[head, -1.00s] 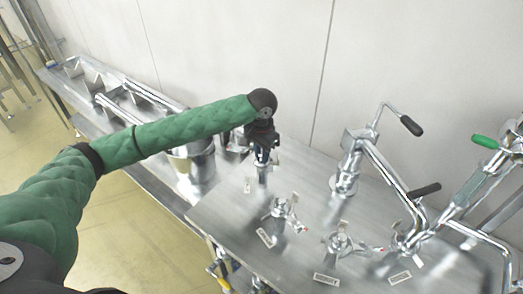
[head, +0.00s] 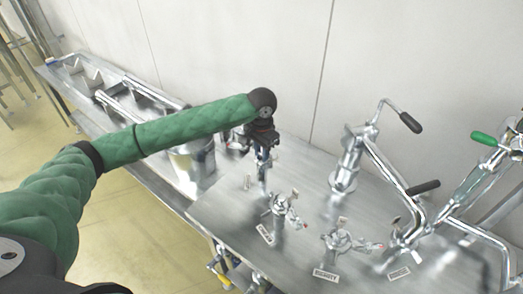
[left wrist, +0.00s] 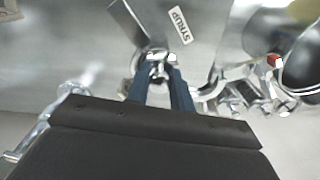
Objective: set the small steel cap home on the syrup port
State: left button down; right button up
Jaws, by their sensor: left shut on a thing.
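My left gripper (head: 263,160) points down over the far left part of the steel bench top. In the left wrist view its two dark blue fingers (left wrist: 163,78) are closed on a small shiny steel piece, the cap (left wrist: 158,68), mostly hidden between the fingertips. A label reading SYRUP (left wrist: 181,25) lies beside the fingertips. A small label (head: 247,183) also shows beside the gripper in the head view, too small to read. The syrup port is below the fingertips and hard to make out. I cannot tell whether the cap touches it. My right gripper is not in view.
Steel valve fittings (head: 285,208) and (head: 341,243), each with a label, stand nearer on the bench top (head: 225,205). Tall pipes with a black handle (head: 410,123) and a green handle (head: 484,139) rise at the right. A steel pot (head: 190,165) stands left; a wall is behind.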

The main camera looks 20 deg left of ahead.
pick_arm(q)
jog(key=c, duration=1.4)
grip_release()
jog(key=shift+o, duration=1.3)
jog(key=shift+r+b, duration=0.5)
jog(key=shift+r, duration=0.8)
notch_tip(320, 180, up, 4)
jog(key=shift+f+b, duration=0.2)
jog(key=shift+b, duration=0.65)
jog(key=shift+r, duration=0.85)
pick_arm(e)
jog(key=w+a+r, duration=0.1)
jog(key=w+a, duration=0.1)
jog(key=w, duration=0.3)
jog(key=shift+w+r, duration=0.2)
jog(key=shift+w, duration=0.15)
pick_arm(q)
jog(key=shift+f, duration=0.1)
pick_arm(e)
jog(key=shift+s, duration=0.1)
